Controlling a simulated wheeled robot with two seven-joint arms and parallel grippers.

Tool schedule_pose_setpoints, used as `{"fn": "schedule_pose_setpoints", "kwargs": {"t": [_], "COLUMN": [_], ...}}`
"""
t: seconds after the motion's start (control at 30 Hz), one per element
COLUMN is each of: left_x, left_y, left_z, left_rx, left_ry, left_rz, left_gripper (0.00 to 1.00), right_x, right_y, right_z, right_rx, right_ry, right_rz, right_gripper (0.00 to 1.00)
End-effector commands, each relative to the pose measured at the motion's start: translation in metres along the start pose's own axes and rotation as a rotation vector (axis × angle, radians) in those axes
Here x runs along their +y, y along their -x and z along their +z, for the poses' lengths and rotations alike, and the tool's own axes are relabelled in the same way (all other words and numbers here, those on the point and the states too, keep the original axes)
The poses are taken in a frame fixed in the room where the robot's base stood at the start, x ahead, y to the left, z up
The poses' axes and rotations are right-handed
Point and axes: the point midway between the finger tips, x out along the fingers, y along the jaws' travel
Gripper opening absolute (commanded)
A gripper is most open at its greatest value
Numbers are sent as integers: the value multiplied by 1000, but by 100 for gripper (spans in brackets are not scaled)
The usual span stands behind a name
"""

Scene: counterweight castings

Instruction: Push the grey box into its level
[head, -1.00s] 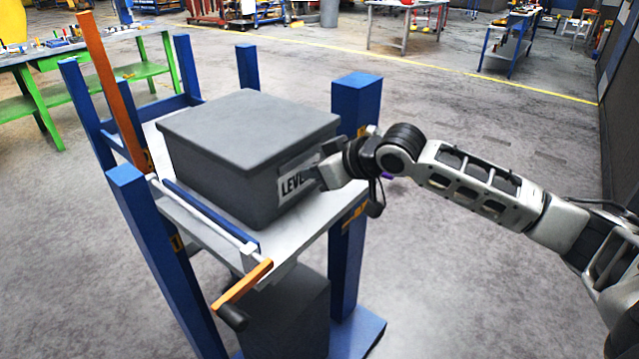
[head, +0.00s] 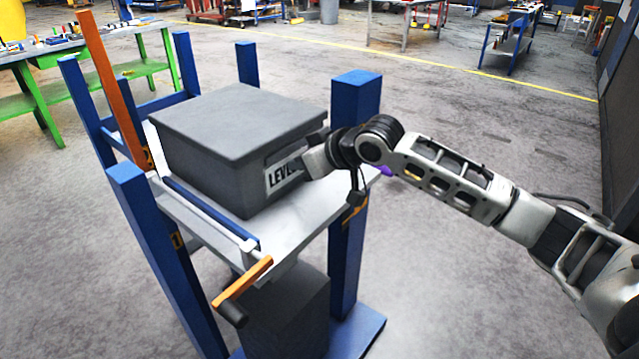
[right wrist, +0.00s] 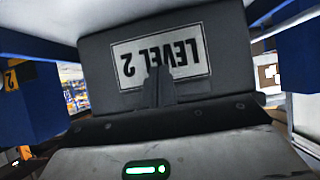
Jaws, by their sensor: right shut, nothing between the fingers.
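The grey box (head: 215,165), lidded and with a white label reading "LEVEL", sits upright on the light shelf (head: 290,240) of a blue-posted rack. My right gripper (head: 308,158) is shut and empty, its tips at the label face of the box. In the right wrist view the label (right wrist: 160,58) reads "LEVEL 2" upside down, and the shut fingers (right wrist: 158,88) overlap its lower edge. They look to be touching the box, though the exact contact is hidden. My left gripper is not in view.
Blue posts (head: 350,200) flank the shelf, the near right one close to my right arm. A dark box (head: 285,315) stands below. Open floor lies right.

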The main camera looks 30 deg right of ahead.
Motion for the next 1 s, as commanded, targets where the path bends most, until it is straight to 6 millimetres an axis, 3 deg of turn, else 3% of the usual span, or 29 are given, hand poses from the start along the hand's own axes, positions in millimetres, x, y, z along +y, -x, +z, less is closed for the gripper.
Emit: {"fn": "schedule_pose_setpoints", "kwargs": {"t": [0.4, 1.0], "left_x": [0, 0], "left_y": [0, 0], "left_z": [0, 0], "left_rx": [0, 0], "left_ry": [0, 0], "left_rz": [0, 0], "left_gripper": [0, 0], "right_x": [-1, -1], "right_y": [-20, -30], "right_z": [-18, -22], "right_rx": [13, 9], "right_ry": [0, 1], "right_rz": [-3, -2], "right_gripper": [0, 0]}}
